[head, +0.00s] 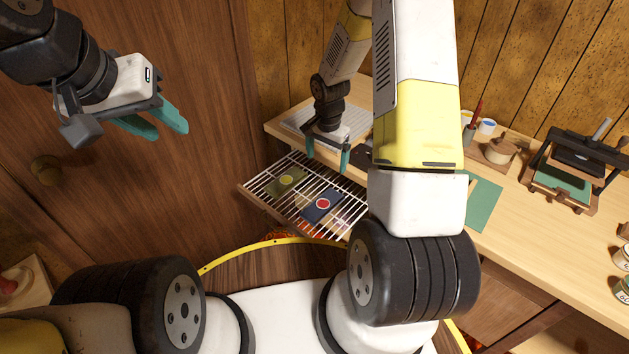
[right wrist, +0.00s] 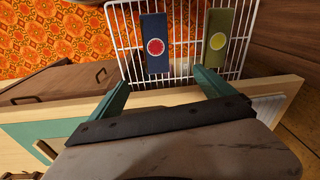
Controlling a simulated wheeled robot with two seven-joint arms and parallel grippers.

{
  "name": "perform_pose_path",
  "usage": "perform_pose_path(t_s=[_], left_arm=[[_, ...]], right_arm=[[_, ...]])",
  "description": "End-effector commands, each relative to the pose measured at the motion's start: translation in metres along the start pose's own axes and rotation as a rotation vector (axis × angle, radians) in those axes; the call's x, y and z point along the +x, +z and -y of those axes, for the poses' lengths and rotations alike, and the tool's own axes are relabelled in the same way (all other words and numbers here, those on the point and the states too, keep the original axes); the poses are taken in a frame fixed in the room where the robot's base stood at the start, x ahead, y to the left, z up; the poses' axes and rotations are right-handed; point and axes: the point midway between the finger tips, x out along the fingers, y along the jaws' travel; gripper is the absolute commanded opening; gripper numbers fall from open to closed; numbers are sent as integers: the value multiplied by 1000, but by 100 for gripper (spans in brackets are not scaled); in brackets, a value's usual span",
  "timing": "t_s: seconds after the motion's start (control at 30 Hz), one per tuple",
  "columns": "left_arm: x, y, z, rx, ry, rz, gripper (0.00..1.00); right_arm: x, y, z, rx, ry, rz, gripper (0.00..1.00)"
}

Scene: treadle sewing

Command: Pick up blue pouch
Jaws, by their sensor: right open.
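The blue pouch (head: 318,211) is flat and dark blue with a red round mark. It lies on a white wire rack (head: 259,186). It also shows in the right wrist view (right wrist: 153,25), just beyond the fingertips. My right gripper (head: 327,160) is open and empty. It points down above and behind the pouch in the head view, over the rack's table-side edge. The right wrist view shows its teal fingers (right wrist: 161,80) spread apart, with nothing between them. My left gripper (head: 165,127) is open and empty at the upper left, in front of the wooden door, far from the rack.
An olive pouch (head: 279,186) with a yellow mark lies on the rack beside the blue one. The wooden worktable (head: 520,225) behind holds a green mat (head: 484,204) and a press (head: 570,175). An orange patterned floor covering (right wrist: 55,35) lies below.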

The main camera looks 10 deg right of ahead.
Motion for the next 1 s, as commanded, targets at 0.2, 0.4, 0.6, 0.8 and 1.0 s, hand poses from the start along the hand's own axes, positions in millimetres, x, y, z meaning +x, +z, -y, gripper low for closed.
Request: perform_pose_path(t_s=[0.2,0.4,0.6,0.8,1.0], left_arm=[[0,0,0,0,0,0,36],[0,0,0,0,0,0,36],[0,0,0,0,0,0,36],[0,0,0,0,0,0,36],[0,0,0,0,0,0,36]], right_arm=[[92,14,-4,115,49,59,93],[122,20,-6,150,61,74,93],[145,22,-7,150,61,74,93],[174,23,-4,149,62,75,93],[193,23,-5,150,59,73,93]])
